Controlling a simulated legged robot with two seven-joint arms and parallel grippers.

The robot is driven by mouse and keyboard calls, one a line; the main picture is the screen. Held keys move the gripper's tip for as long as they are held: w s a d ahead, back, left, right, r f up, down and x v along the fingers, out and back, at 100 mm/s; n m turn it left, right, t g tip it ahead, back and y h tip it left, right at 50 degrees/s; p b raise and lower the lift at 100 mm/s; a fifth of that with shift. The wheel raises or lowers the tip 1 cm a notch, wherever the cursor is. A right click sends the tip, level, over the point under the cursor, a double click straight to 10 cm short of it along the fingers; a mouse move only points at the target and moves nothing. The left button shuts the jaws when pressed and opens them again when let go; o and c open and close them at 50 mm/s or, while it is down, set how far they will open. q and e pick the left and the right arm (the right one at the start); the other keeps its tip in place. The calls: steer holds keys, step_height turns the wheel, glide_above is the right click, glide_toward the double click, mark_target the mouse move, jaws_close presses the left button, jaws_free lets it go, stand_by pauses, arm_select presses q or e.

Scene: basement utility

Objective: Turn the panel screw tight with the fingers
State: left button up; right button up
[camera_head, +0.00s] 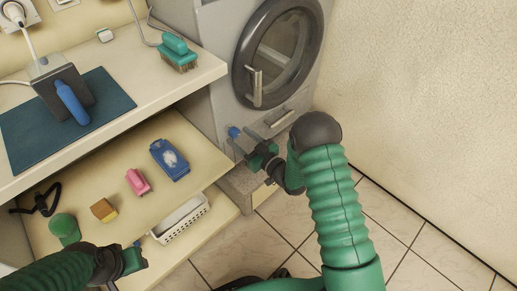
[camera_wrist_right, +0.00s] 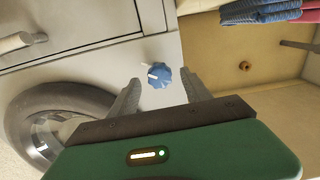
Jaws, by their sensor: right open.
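The panel screw, a blue knob with a white mark (camera_head: 234,132), sits on the grey front of the washing machine (camera_head: 222,98), low and left of its round door. It also shows in the wrist view (camera_wrist_right: 159,75), ahead of the right gripper and between the lines of its fingers. My right gripper (camera_head: 247,146) is open in front of the panel, with nothing in it. The wrist view shows its two grey fingers apart; I cannot tell whether the tips reach the knob's sides. My left gripper (camera_head: 130,262) is at the lower left, by the shelf; its fingers are unclear.
A worktop (camera_head: 140,88) holds a green brush (camera_head: 177,52) and a blue mat (camera_head: 25,143). The shelf (camera_head: 120,168) below holds a blue box (camera_head: 169,160), a pink item (camera_head: 137,181) and a yellow block (camera_head: 103,210). A white basket (camera_head: 181,220) sits lower. Tiled floor is clear at right.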

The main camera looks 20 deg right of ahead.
steer(key=p+v, duration=0.3)
steer(key=v, duration=1)
steer(key=shift+s+p, duration=0.2)
steer(key=shift+p, duration=0.1)
steer(key=shift+d, duration=0.1)
